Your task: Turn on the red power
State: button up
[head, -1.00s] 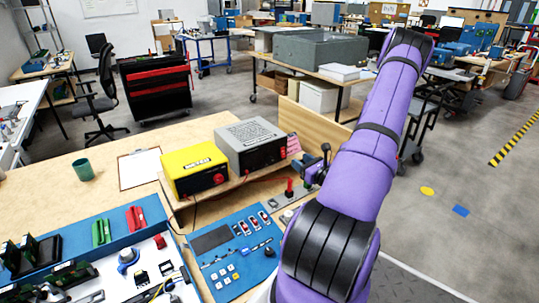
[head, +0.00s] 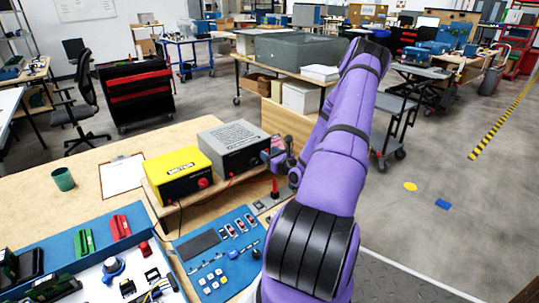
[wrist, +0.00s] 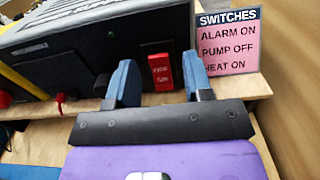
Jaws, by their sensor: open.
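The grey box (head: 235,138) stands on a wooden shelf on the bench, with a dark front panel. On that panel is a red rocker switch (wrist: 161,72) with small white lettering; I cannot read its on or off position. My gripper (wrist: 158,84) is open and empty. Its two blue fingers point at the panel, and the switch shows between them, nearer the middle; I cannot tell whether they touch the panel. In the head view, my gripper (head: 274,155) is at the right end of the box front, and the switch is hidden behind it.
A pink switches sign (wrist: 228,42) stands close right of my fingers. A yellow box (head: 178,172) with a red knob is left of the grey box. A blue control panel (head: 215,255) lies in front, with a red upright part (head: 275,188) near its right corner.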

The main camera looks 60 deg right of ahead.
jog(key=shift+w, duration=0.2)
jog(key=shift+c, duration=0.2)
grip_shut()
jog(key=t, duration=0.2)
jog(key=f+t+h, duration=0.1)
jog(key=t, duration=0.2)
jog(key=shift+s+h, duration=0.15)
jog(key=shift+h, duration=0.15)
jog(key=shift+o, duration=0.2)
grip_release()
